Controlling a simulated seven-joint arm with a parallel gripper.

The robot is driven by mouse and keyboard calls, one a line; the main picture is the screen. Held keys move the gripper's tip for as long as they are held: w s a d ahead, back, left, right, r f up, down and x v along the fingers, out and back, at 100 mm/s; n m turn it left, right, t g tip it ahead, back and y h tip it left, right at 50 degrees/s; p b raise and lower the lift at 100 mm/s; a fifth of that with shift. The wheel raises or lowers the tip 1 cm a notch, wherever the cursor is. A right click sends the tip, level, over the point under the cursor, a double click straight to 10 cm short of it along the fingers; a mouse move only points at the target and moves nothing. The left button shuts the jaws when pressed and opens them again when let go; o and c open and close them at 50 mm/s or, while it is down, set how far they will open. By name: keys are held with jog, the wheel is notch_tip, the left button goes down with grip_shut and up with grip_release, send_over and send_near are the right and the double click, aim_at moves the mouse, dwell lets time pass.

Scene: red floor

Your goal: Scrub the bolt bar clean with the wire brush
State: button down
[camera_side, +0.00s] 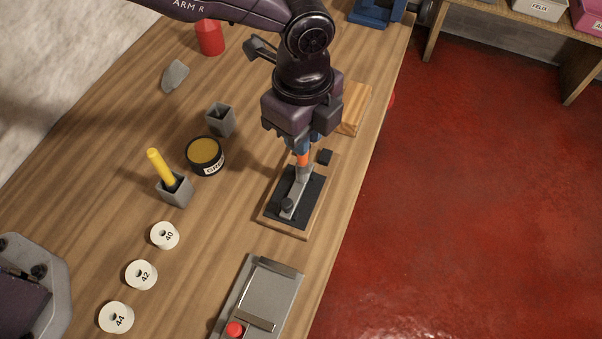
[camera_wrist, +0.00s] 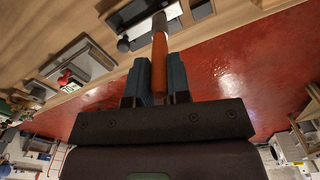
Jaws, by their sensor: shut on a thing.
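The bolt bar (camera_side: 293,198) is grey and lies along a dark plate on a wooden board (camera_side: 276,224) near the table's right edge. A dark round knob (camera_side: 287,205) sits at its near end. My gripper (camera_side: 302,151) is above the far part of the board, pointing down. It is shut on the orange handle of the wire brush (camera_side: 302,160). The handle (camera_wrist: 159,58) also shows between my blue-grey fingers in the wrist view. The brush's lower end is over the bar; whether its bristles touch the bar I cannot tell.
A small black block (camera_side: 325,157) stands at the board's far end. A wooden block (camera_side: 354,108) lies behind my gripper. To the left are a round tin (camera_side: 205,155), a holder with a yellow stick (camera_side: 174,190) and an empty grey holder (camera_side: 221,120). A metal fixture (camera_side: 258,298) is nearer.

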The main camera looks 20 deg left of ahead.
jog(key=shift+w+a, duration=0.1)
jog(key=shift+w, duration=0.45)
jog(key=shift+w, duration=0.2)
jog(key=shift+w, duration=0.6)
notch_tip(320, 180, up, 6)
dwell(0.4)
dwell(0.5)
